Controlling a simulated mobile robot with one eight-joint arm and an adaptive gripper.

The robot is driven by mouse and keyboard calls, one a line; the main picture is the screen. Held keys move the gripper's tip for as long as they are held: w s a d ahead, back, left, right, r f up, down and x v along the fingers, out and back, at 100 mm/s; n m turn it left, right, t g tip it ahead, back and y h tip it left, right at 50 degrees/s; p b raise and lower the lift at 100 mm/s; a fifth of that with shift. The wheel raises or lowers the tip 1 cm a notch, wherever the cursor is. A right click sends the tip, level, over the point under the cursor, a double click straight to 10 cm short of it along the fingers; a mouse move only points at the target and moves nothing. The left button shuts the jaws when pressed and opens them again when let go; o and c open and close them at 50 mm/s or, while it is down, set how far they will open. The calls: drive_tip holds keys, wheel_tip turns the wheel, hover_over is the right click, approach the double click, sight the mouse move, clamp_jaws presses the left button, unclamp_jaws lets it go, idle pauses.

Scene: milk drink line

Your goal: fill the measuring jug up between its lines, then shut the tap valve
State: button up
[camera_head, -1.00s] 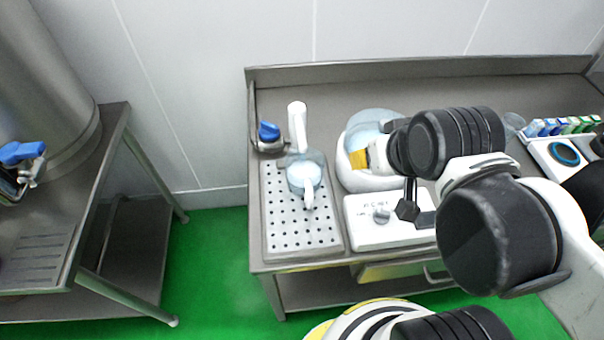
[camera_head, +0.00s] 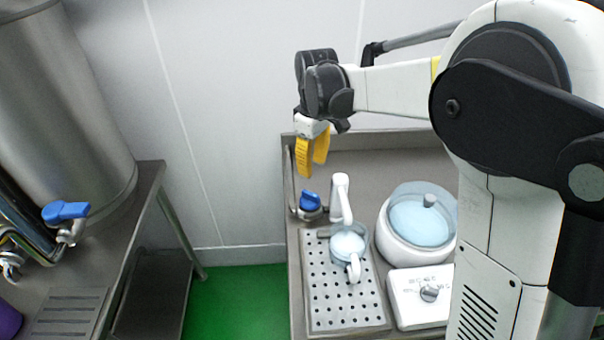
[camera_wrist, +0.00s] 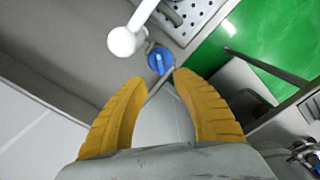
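The measuring jug (camera_head: 349,248) is clear, with a pale handle toward the front. It stands on the perforated drip tray (camera_head: 345,309) under the white spout (camera_head: 341,197) and holds whitish liquid; its lines are too small to read. The blue tap valve knob (camera_head: 310,200) sits at the back left beside the spout. It also shows in the wrist view (camera_wrist: 160,61), just beyond my fingertips. My gripper (camera_head: 313,172) has yellow fingers spread apart, empty, above the knob and not touching it.
A white pot with a clear lid (camera_head: 425,220) and a white control box with a dial (camera_head: 420,297) stand right of the tray. At left, a steel tank (camera_head: 70,110) has a blue-handled tap (camera_head: 65,212). Green floor (camera_head: 240,292) separates the two benches.

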sight(310, 193)
drive_tip(key=shift+w+a+f, duration=0.2)
drive_tip(key=shift+w+f, duration=0.05)
drive_tip(key=shift+f, duration=0.4)
wheel_tip(310, 193, down, 10)
drive_tip(key=b, duration=0.3)
clamp_jaws()
